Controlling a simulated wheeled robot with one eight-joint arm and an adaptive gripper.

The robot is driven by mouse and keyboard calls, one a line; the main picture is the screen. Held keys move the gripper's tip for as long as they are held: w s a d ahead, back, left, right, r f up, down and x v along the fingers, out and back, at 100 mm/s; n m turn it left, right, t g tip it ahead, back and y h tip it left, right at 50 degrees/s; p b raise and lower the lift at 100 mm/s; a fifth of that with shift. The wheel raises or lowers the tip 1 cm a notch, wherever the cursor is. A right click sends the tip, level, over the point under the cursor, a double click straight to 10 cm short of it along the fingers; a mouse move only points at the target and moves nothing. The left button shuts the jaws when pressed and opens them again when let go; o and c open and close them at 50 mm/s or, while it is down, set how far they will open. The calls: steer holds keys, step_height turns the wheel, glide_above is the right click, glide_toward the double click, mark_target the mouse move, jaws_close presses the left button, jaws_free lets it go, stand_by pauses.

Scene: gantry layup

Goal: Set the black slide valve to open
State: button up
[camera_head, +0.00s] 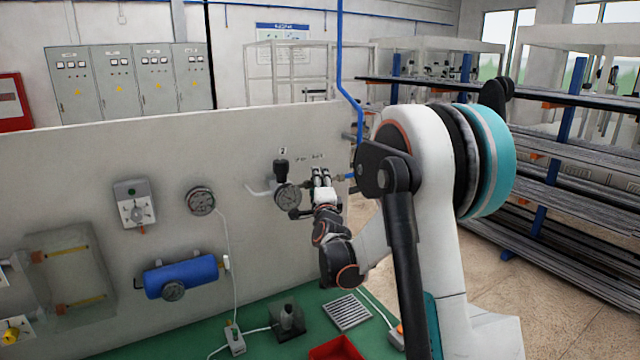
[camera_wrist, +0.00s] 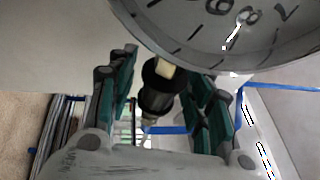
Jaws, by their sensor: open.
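The black slide valve (camera_wrist: 160,88) shows in the wrist view as a dark, round-bodied fitting with a pale part at its upper end. My gripper (camera_wrist: 161,72) is open, with one teal-padded finger on each side of the valve. Gaps show beside the black body, though contact at the far side is hard to judge. In the head view my gripper (camera_head: 320,174) is at the wall panel, just right of a round gauge, and hides most of the valve. The slide's position cannot be made out.
The round gauge (camera_head: 288,196) sits close beside my gripper and fills the top of the wrist view (camera_wrist: 228,28). A blue hose (camera_head: 347,95) runs down to the fitting's right. A black-knobbed valve (camera_head: 281,172) stands left. Below lies a green bench (camera_head: 190,335) with a red tray (camera_head: 336,349).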

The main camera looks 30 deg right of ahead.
steer(key=shift+d, duration=0.15)
steer(key=v, duration=1.2)
stand_by(0.3)
steer(key=s+a+f+n+g+y+b, duration=0.1)
steer(key=s+a+n+g+y+b, duration=0.1)
steer(key=s+a+n+y, duration=0.35)
steer(key=s+a+f+n+g+y+b, duration=0.1)
steer(key=s+a+n+y, duration=0.15)
steer(key=a+n, duration=0.6)
steer(key=s+a+f+n+g+b, duration=0.1)
steer(key=s+f+n+g, duration=0.1)
steer(key=s, duration=0.6)
steer(key=s+a+f+n+g+b, duration=0.1)
steer(key=s+a+f+n+g, duration=0.1)
steer(key=s+f, duration=0.4)
steer(key=s+a+f+n+g+h+b, duration=0.1)
steer(key=s+f+n+g, duration=0.3)
steer(key=s, duration=0.7)
steer(key=shift+a+f+n+b, duration=0.2)
steer(key=shift+a+n+b, duration=0.2)
steer(key=shift+a+b, duration=0.15)
